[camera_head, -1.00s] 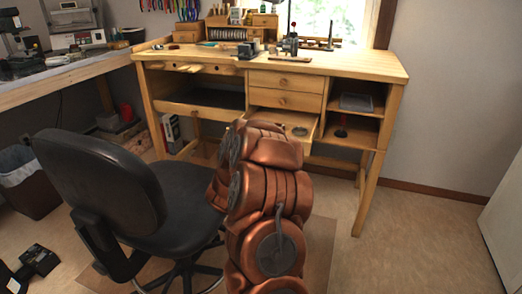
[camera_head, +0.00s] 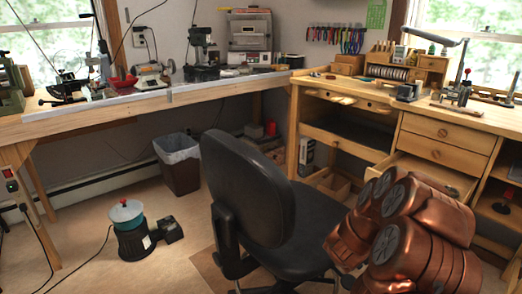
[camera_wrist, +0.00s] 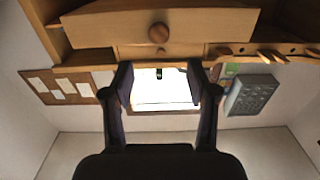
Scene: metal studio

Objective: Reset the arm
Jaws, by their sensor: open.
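My gripper (camera_wrist: 160,85) shows in the wrist view with its two dark fingers spread apart. It is open, with nothing between the fingertips. Past the fingers is a bright window, and a wooden drawer front with a round knob (camera_wrist: 158,33) is at the top of that view, which looks upside down. In the head view my folded copper-coloured arm (camera_head: 410,230) is at the lower right, in front of the wooden workbench (camera_head: 445,120). The gripper itself does not show in the head view.
A black office chair (camera_head: 245,190) stands close to the left of my arm. A waste bin (camera_head: 178,165) and a small green-and-black machine (camera_head: 130,232) are on the floor. A long bench (camera_head: 130,105) with tools runs along the left wall. Open floor lies at the lower left.

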